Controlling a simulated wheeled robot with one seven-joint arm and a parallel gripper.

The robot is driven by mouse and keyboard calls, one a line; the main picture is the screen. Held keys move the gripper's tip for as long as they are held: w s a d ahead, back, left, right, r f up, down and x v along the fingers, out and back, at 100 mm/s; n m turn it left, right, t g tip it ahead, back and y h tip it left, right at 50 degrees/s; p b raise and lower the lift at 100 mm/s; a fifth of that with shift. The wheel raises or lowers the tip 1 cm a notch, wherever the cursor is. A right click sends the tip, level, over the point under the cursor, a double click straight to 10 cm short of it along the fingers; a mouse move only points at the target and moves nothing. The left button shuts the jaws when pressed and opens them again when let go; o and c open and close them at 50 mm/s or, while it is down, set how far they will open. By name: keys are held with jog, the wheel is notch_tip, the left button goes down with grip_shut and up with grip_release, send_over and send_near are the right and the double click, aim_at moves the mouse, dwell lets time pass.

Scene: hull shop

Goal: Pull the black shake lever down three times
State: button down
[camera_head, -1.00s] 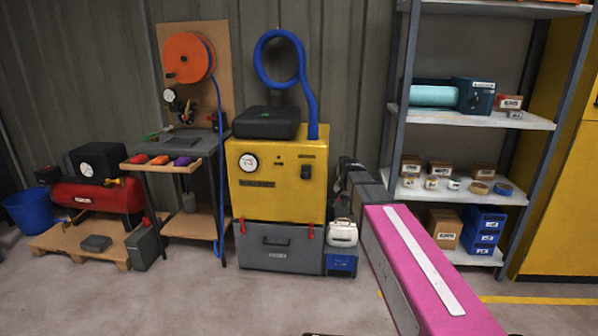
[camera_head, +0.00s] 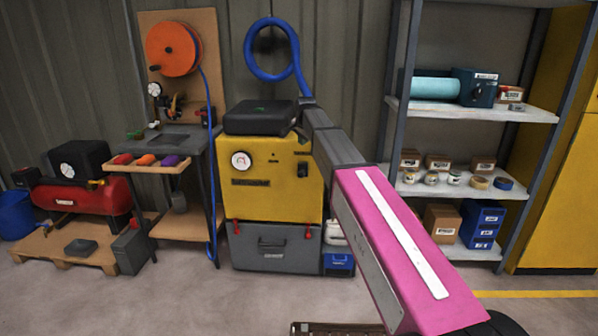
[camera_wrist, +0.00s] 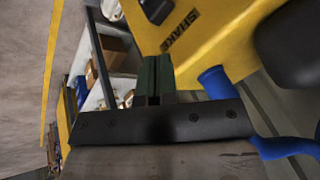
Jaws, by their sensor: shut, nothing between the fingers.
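The black shake lever (camera_head: 302,168) is on the upper right of the yellow machine's front (camera_head: 275,190). In the wrist view the lever (camera_wrist: 157,9) shows in part at the top edge, next to the SHAKE label (camera_wrist: 180,32) on the yellow panel. My gripper (camera_wrist: 154,66) has dark green fingers, closed together and empty. The fingers point towards the yellow panel, below the lever in the picture, apart from it. In the head view my arm reaches up to the machine's upper right corner; the gripper itself is hard to make out there.
A black case (camera_head: 262,117) lies on top. A shelf (camera_head: 470,110) stands to the right.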

aim_at(302, 173)
jog(key=shift+f, duration=0.1)
dwell(0.3)
jog(key=shift+s+f, duration=0.5)
jog(key=shift+f, duration=0.85)
jog(key=shift+s+f, duration=0.5)
jog(key=shift+f, duration=0.9)
jog(key=shift+s+f, duration=0.5)
jog(key=shift+f, duration=0.85)
jog(key=shift+f, duration=0.1)
jog(key=shift+s+f, duration=0.15)
jog(key=shift+f, duration=0.15)
